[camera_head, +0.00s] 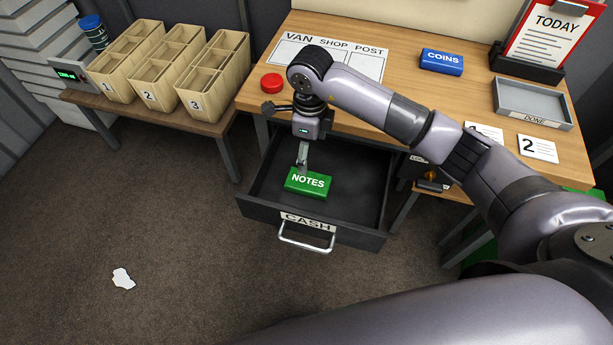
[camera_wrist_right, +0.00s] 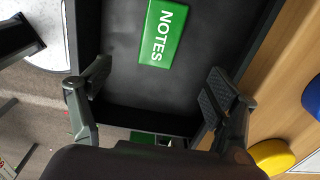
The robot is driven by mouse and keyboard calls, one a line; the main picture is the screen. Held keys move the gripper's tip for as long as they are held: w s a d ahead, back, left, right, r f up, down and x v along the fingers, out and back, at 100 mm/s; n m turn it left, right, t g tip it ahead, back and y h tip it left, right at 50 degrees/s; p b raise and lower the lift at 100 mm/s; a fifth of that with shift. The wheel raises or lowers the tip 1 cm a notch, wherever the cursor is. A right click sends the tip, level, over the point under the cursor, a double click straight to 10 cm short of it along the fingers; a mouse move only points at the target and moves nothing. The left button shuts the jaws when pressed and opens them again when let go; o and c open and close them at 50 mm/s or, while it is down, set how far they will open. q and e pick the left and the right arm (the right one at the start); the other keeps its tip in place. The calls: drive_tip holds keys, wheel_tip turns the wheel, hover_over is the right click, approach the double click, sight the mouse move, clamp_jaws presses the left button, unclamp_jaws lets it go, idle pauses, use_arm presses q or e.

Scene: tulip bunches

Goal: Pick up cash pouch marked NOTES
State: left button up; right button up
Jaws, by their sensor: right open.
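The green cash pouch marked NOTES (camera_head: 308,184) lies flat in the open drawer marked CASH (camera_head: 360,222), near its front. My right gripper (camera_head: 302,160) is over the drawer, just behind and above the pouch in the head view. In the right wrist view the gripper (camera_wrist_right: 155,90) is open and its two fingers are wide apart with nothing between them. There the pouch (camera_wrist_right: 162,32) lies on the black drawer floor (camera_wrist_right: 120,60), ahead of the fingertips. I cannot tell the exact height of the fingers above it. My left gripper is not in view.
The wooden desk (camera_head: 445,95) is behind the drawer. It holds a blue COINS pouch (camera_head: 441,62), a red round object (camera_head: 271,83) and a grey DONE tray (camera_head: 533,117). The drawer walls surround the NOTES pouch. Numbered wooden bins (camera_head: 205,85) stand at the left.

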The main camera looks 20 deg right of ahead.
hover_over(308, 180)
drive_tip(key=f, duration=0.6)
drive_tip(key=shift+s, duration=0.25)
wheel_tip(308, 180, down, 3)
drive_tip(key=shift+w+f+p, duration=0.1)
drive_tip(key=shift+p, duration=0.2)
wheel_tip(308, 180, down, 4)
drive_tip(key=shift+r, duration=0.2)
drive_tip(key=shift+w+f, duration=0.1)
drive_tip(key=shift+f, duration=0.5)
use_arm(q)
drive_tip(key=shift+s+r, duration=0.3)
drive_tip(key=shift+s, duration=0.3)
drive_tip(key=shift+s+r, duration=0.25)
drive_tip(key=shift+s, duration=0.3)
use_arm(e)
drive_tip(key=shift+c, duration=0.4)
drive_tip(key=c, duration=0.7)
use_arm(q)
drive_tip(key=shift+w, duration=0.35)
use_arm(e)
drive_tip(key=c, duration=0.6)
drive_tip(key=shift+r, duration=0.1)
